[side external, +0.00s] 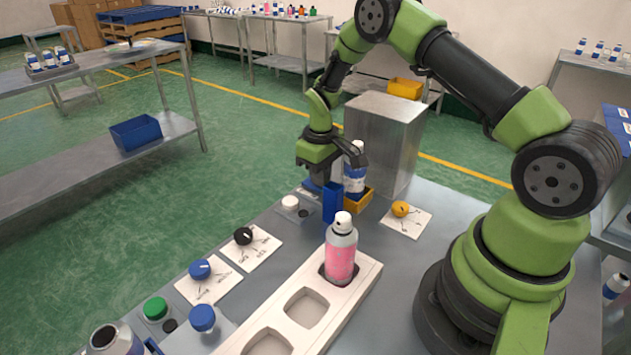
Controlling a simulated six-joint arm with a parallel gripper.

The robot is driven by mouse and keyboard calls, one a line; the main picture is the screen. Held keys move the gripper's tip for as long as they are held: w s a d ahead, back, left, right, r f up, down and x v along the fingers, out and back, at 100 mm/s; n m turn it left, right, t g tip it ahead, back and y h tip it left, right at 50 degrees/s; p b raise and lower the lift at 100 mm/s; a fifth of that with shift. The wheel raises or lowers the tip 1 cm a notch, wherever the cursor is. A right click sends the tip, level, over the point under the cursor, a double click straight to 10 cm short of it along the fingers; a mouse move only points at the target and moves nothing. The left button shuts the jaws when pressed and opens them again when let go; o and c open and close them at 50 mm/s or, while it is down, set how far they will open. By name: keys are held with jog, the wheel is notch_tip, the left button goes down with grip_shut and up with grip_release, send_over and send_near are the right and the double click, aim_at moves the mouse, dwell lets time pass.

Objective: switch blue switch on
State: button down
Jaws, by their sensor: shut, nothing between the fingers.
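A blue rotary knob (200,269) sits on a white label card with printed lines and words, at the left edge of the table. A second blue round cap or button (202,317) stands nearer the camera, on a grey base. I cannot tell from the picture which one is the blue switch. The knob's pointer setting is too small to read. My gripper (322,178) is at the far end of the table, pointing down, shut and empty, well away from both. It is beside an upright blue block (333,204), and its fingertips are partly hidden.
A black knob (243,236), yellow knob (400,208), white button (290,202) and green button (155,308) are on the table. A pink spray can (341,253) stands in a white tray (262,330). A bottle (355,174) stands in a yellow holder behind my gripper.

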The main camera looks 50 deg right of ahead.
jog(key=shift+r, duration=3.25)
jog(key=shift+r, duration=0.15)
jog(key=s+a+r+m+t, duration=0.1)
jog(key=s+a+r+t, duration=0.15)
jog(key=r, duration=0.55)
jog(key=s+a+r+m+t, duration=0.1)
jog(key=s+a+r, duration=0.3)
jog(key=r, duration=0.4)
jog(key=s+a+r+m+t+y, duration=0.1)
jog(key=s+a+r+t, duration=0.1)
jog(key=s, duration=0.5)
jog(key=s+a+r+m+t+y, duration=0.1)
jog(key=s+a+r, duration=0.2)
jog(key=s, duration=0.5)
jog(key=shift+a+r+t, duration=0.35)
jog(key=shift+a, duration=0.3)
jog(key=shift+s, duration=0.1)
